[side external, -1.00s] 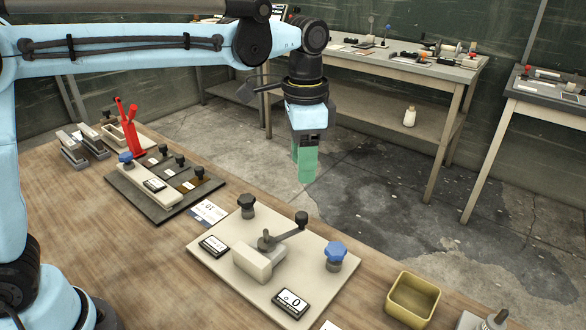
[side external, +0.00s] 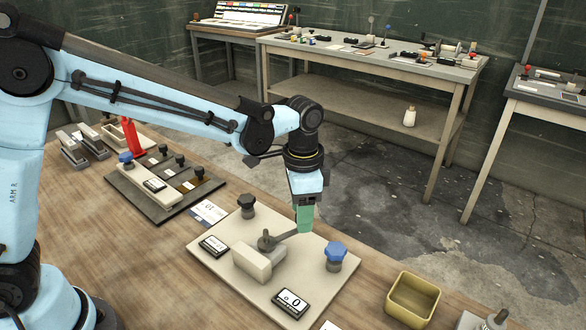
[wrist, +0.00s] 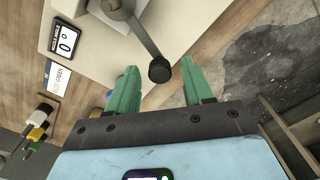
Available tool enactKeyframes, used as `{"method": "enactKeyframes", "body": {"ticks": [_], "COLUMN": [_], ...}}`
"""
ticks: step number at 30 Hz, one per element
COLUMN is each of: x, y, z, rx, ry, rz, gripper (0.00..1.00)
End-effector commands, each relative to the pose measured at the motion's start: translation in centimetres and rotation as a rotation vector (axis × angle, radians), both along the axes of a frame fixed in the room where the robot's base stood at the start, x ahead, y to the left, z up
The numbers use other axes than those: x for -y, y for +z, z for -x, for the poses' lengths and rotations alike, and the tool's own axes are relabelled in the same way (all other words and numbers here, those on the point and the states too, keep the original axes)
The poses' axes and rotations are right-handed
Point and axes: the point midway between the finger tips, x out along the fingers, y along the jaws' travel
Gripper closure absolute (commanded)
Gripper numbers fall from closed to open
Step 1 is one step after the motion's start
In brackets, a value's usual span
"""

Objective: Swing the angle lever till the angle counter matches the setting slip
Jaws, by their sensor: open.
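The angle lever (side external: 287,236) is a grey arm on a hub on the cream plate (side external: 320,262). In the wrist view its arm (wrist: 143,38) ends in a black knob (wrist: 160,70). My gripper (side external: 305,228) is down at the lever's end, hiding the knob in the side view. Its green fingers (wrist: 159,68) are open, one on each side of the knob, with visible gaps. The angle counter (wrist: 65,40) reads 0°; it seems to be the left display (side external: 214,246) on the plate. The setting slip (wrist: 57,77) is a white and blue card beside the plate (side external: 209,213); its writing is unreadable.
A blue knob (side external: 335,253) stands right of the lever, a black knob (side external: 247,205) behind it. Another display (side external: 291,303) shows 0 at the plate's front. A cream block (side external: 255,263) sits beside the hub. A yellow bin (side external: 412,300) stands to the right.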

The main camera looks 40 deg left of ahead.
Motion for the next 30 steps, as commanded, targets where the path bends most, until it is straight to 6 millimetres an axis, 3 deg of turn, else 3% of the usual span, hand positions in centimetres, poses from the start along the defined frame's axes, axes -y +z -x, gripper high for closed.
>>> {"method": "enactKeyframes", "body": {"ticks": [6, 16, 23, 30], "x": [0.0, 0.0, 0.0, -1.1], "y": [0.0, 0.0, 0.0, 0.0], "z": [0.0, 0.0, 0.0, -0.3], "rx": [0.0, 0.0, 0.0, -0.001], "ry": [0.0, 0.0, 0.003, 0.146], "rz": [0.0, 0.0, 0.0, -0.001], "gripper": [0.52, 1.0, 1.0, 1.0]}}
